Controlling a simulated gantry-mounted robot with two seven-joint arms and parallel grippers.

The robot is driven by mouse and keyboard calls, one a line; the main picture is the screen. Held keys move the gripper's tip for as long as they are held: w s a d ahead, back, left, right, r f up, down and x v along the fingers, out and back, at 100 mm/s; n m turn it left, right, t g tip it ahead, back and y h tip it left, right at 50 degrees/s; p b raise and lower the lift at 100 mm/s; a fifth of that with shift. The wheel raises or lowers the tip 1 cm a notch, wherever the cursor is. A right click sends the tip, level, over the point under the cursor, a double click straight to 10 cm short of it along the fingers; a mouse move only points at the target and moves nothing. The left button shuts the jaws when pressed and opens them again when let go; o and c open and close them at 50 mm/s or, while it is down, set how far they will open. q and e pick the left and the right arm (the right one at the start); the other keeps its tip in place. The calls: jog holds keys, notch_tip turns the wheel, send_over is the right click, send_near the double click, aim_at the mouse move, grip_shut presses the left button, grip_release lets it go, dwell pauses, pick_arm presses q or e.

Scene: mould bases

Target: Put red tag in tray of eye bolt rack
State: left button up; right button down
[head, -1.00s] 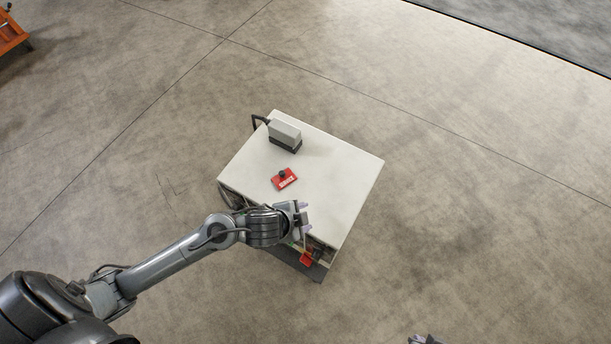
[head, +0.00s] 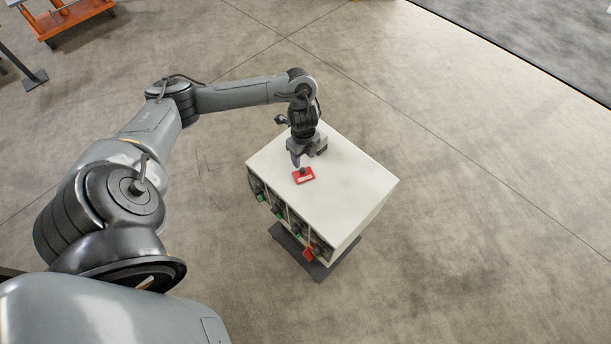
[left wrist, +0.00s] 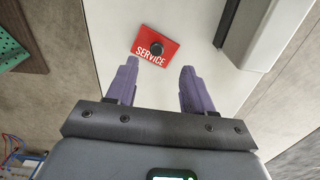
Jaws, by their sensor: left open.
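The red tag (head: 304,175) lies flat on the white top of a cabinet, with a black knob at its centre. In the left wrist view the tag (left wrist: 156,48) reads "SERVICE" and lies just beyond the fingertips, between their lines. My left gripper (head: 303,159) is open and empty, pointing down just above the cabinet top at the tag's far side; its purple fingers (left wrist: 157,80) stand apart. I see no eye bolt rack or tray that I can name with certainty. My right gripper is not in view.
The white cabinet (head: 345,190) has front bays with dark parts and green pieces. Another red piece (head: 309,254) hangs at its front right corner. An orange cart (head: 70,15) is far left.

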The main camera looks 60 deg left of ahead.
aim_at(303, 170)
pick_arm(q)
jog(key=shift+f, duration=0.85)
jog(key=f, duration=0.3)
jog(key=shift+s+d+f, duration=0.25)
jog(key=shift+f, duration=0.8)
grip_shut()
